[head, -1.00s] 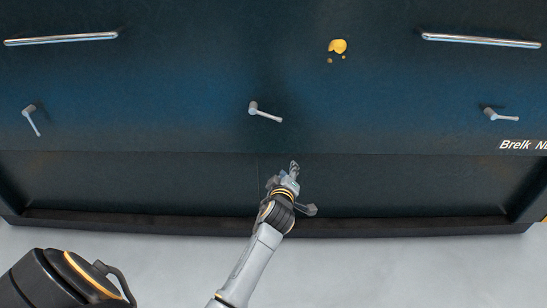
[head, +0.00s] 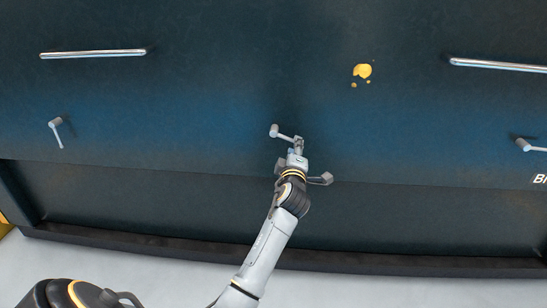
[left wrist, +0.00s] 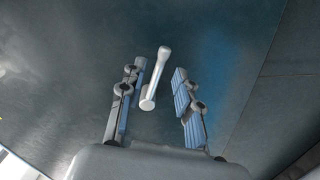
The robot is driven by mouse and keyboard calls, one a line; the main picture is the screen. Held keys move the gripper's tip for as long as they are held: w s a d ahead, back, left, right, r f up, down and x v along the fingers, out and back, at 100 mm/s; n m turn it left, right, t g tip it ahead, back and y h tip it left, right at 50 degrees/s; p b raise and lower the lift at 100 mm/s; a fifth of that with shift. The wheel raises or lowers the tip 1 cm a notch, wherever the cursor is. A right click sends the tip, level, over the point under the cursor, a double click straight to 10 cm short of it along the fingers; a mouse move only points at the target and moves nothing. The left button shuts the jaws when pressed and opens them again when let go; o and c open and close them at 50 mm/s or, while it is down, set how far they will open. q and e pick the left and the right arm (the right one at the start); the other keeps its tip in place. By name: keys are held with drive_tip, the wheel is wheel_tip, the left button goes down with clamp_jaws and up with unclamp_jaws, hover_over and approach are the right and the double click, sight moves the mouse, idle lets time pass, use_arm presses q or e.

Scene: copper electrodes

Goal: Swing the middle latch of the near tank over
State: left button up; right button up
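The middle latch (head: 285,135) is a small grey lever on the dark blue face of the near tank (head: 200,110). Its round pivot is at the left and its handle points right and slightly down in the head view. My left gripper (head: 298,146) is at the handle's free end, partly covering it. In the left wrist view the latch (left wrist: 156,78) lies between the two spread fingers of my left gripper (left wrist: 158,95), with a gap on each side. No finger visibly grips it. My right gripper is out of view.
Another latch (head: 56,132) is at the left of the tank face and one (head: 530,146) at the right edge. Two metal bars (head: 93,53) (head: 500,65) run above them. A yellow splash (head: 362,71) marks the face. A dark ledge (head: 140,240) runs along the bottom, above pale floor (head: 150,262).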

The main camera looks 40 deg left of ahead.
use_arm(q)
drive_tip(key=shift+x, duration=1)
drive_tip(key=shift+w+a+b, duration=0.1)
drive_tip(key=shift+w+b, duration=0.15)
drive_tip(key=shift+b, duration=0.2)
clamp_jaws()
drive_tip(key=shift+f, duration=0.1)
